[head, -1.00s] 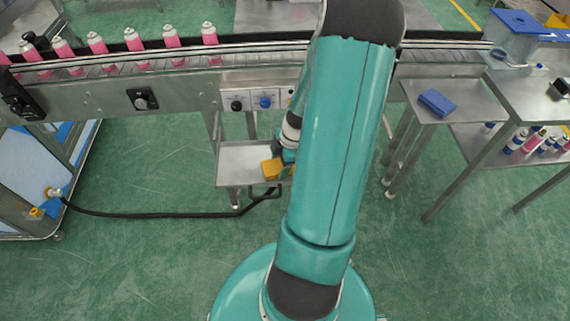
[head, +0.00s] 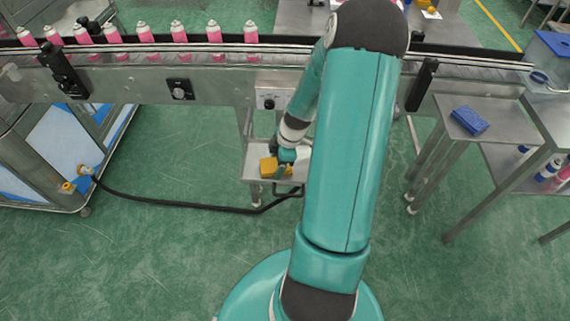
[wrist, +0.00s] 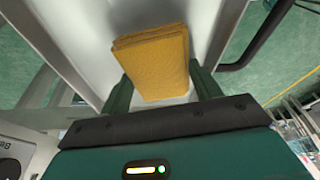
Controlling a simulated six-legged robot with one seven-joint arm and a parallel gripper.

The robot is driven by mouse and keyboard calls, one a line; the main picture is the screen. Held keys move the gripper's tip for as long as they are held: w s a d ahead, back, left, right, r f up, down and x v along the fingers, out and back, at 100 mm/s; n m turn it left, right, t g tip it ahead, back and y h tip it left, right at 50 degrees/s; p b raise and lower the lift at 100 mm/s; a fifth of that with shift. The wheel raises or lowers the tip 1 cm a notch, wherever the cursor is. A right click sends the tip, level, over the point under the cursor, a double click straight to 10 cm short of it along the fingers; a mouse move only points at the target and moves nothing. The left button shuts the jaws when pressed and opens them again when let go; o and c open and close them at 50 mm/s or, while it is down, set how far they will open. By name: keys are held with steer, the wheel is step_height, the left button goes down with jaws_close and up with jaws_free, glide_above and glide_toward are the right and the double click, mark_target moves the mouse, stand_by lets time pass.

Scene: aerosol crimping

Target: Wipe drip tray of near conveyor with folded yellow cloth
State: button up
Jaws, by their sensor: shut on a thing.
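The folded yellow cloth (head: 268,166) is held in my gripper (head: 283,165) at the drip tray (head: 253,153), a shallow grey metal tray low under the near conveyor. In the wrist view the cloth (wrist: 150,65) sits between the two dark green fingers of my gripper (wrist: 163,90), which are shut on it. The pale tray surface (wrist: 205,25) shows behind the cloth. The cloth is over the tray's left front part in the head view. I cannot tell whether it touches the tray. My arm hides the tray's right part.
The near conveyor (head: 215,92) carries several pink cans (head: 214,34). A black hose (head: 200,208) runs from a cart on the left to the tray's front. A blue folded cloth (head: 470,120) lies on a side table at right.

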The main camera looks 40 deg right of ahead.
mark_target(262, 164)
steer(key=shift+w+a, duration=0.3)
steer(key=shift+a, duration=0.05)
steer(key=shift+w+a, duration=0.3)
steer(key=shift+a, duration=0.05)
steer(key=shift+w+a+r, duration=0.1)
steer(key=shift+w+a, duration=0.1)
steer(key=shift+w, duration=0.2)
steer(key=shift+w+a+f, duration=0.2)
steer(key=shift+w+a, duration=0.3)
steer(key=shift+a, duration=0.1)
steer(key=shift+w+a+r, duration=0.15)
steer(key=shift+w+a, duration=0.1)
steer(key=shift+w, duration=0.1)
steer(key=shift+s+d, duration=0.1)
steer(key=shift+s, duration=0.05)
